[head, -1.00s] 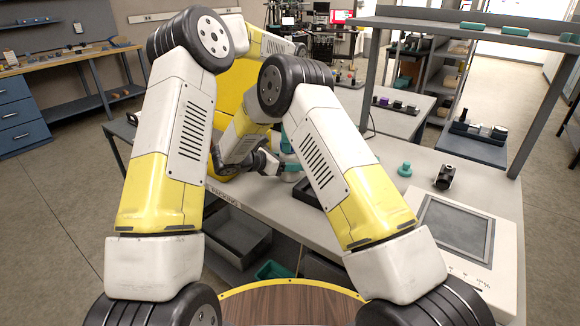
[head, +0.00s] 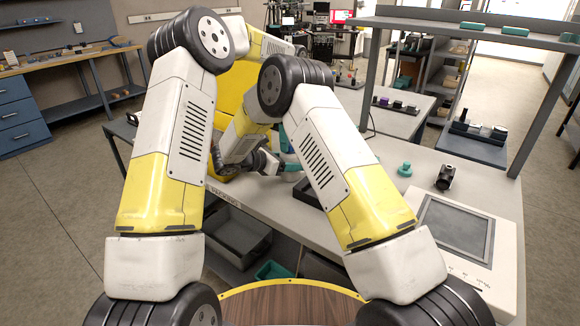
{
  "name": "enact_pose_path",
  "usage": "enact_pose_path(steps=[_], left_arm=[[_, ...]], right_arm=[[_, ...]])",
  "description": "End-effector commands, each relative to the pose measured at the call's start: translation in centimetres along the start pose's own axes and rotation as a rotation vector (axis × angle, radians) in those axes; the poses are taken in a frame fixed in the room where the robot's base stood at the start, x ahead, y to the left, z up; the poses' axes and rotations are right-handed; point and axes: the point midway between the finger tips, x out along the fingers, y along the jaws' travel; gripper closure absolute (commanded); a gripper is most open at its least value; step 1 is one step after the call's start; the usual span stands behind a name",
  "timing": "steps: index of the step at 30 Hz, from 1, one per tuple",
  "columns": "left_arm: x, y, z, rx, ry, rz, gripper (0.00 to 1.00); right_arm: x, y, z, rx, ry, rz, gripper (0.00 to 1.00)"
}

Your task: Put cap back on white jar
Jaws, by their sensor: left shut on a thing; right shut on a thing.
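I cannot tell whether the two touch. My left gripper is hidden behind my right arm.
A teal knobbed piece (head: 405,169) and a small black device (head: 445,177) stand on the bench to the right. A white instrument with a grey panel (head: 455,228) fills the near right. A shelf post (head: 365,84) rises behind. Grey bins (head: 238,238) sit below the front edge.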

Motion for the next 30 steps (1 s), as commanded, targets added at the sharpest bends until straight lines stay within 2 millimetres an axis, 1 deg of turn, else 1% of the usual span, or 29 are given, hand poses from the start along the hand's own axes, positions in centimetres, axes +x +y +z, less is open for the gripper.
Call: enact_pose_path(steps=[3, 14, 30], left_arm=[[-0.04, 0.04, -0.02, 0.263, 0.001, 0.002, 0.93], [0.02, 0.05, -0.05, 1.096, 0.001, 0.003, 0.93], [0.09, 0.08, -0.13, 2.376, 0.002, 0.004, 0.93]], right_arm=[[-0.03, 0.00, 0.00, 0.000, 0.000, 0.000, 1.00], [-0.03, 0.00, -0.01, 0.000, 0.000, 0.000, 1.00], [-0.04, -0.02, -0.03, 0.000, 0.000, 0.000, 1.00]])
